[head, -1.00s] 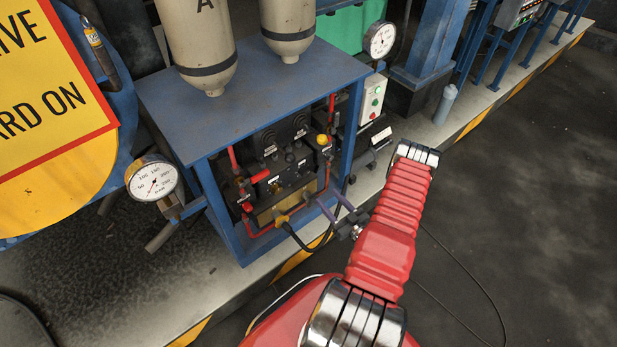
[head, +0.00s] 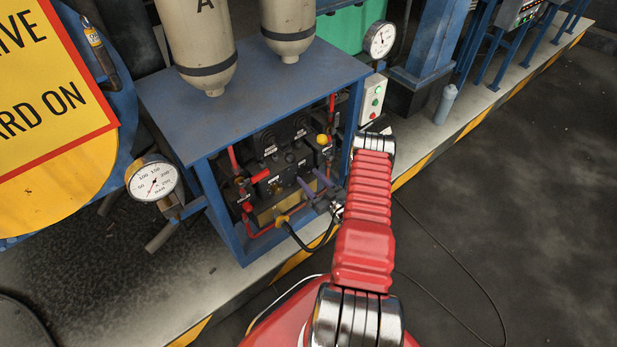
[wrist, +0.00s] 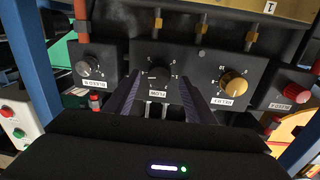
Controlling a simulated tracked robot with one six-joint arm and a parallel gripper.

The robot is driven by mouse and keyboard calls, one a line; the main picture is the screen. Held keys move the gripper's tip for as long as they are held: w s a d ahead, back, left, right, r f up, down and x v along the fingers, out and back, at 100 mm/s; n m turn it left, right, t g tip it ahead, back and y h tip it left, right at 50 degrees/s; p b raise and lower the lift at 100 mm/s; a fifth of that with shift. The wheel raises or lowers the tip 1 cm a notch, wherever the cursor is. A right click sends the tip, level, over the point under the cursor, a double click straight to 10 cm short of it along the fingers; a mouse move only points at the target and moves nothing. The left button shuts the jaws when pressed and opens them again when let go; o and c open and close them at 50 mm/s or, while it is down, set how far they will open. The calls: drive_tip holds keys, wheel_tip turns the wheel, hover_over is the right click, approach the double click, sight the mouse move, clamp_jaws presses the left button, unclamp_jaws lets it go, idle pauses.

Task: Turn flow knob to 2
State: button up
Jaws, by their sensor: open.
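The flow knob (wrist: 159,74) is a black dial in the middle of the wrist view, with a label (wrist: 157,92) that seems to read FLOW upside down. A short pale mark on the knob points to picture left; the scale figures are too small to read surely. My gripper (head: 311,179) is open, with its two purple fingers reaching into the blue frame towards the control panel (head: 290,160). In the wrist view the fingers lie left and right of the knob, with nothing between them; I cannot tell whether they touch it.
A grey knob (wrist: 89,66) sits left of the flow knob, a gold knob (wrist: 233,82) and a red knob (wrist: 297,86) to its right. Blue frame posts (head: 213,210) flank the panel. Red pipes and a yellow-fitted hose (head: 283,221) run close by.

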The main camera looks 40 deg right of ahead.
drive_tip(key=shift+w+d, duration=0.1)
drive_tip(key=shift+w, duration=0.65)
drive_tip(key=shift+c, duration=0.3)
drive_tip(key=c, duration=1)
